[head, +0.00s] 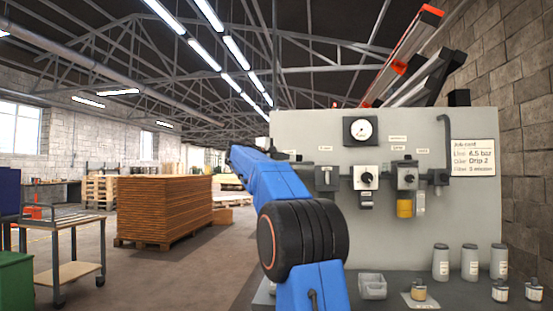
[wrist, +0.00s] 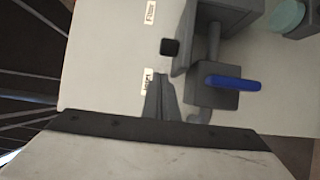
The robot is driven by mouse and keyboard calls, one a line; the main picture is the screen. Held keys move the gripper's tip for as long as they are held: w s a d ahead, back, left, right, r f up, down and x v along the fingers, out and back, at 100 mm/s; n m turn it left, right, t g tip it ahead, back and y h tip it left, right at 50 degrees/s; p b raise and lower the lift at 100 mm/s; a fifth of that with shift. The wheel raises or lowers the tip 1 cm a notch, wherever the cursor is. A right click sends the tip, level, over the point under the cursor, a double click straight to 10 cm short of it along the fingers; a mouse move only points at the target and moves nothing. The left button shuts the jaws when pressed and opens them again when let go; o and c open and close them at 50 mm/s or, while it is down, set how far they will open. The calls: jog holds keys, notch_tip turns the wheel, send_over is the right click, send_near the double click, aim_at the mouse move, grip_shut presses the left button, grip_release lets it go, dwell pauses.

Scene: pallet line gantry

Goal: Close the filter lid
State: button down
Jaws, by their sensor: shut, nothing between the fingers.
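In the wrist view the panel lies sideways, with a "Filter" label (wrist: 150,12) and an "Inlet" label (wrist: 148,82). Beside the Filter label is a grey filter housing (wrist: 232,10), cut by the top edge. A thin grey plate (wrist: 184,40) on its near side looks like the lid, standing out from the housing; its exact angle is unclear. My gripper (wrist: 160,80) is shut and empty, its tips in front of the panel near the Inlet label, just below the plate in the picture. I cannot tell if they touch. In the head view my arm hides the gripper; the filter unit (head: 327,179) shows partly.
A blue lever (wrist: 233,83) on the inlet valve sits close to my gripper. In the head view a knobbed unit (head: 367,178) and a yellow-bowled unit (head: 404,207) follow to the right.

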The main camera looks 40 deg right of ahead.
jog(key=shift+s+d+f, duration=0.1)
jog(key=shift+s+d, duration=0.15)
jog(key=shift+s, duration=0.25)
jog(key=shift+s+d, duration=0.25)
jog(key=shift+s, duration=0.25)
jog(key=s+d, duration=0.4)
jog(key=s, duration=0.1)
jog(key=s+d, duration=0.2)
jog(key=s, duration=0.1)
jog(key=shift+d, duration=0.35)
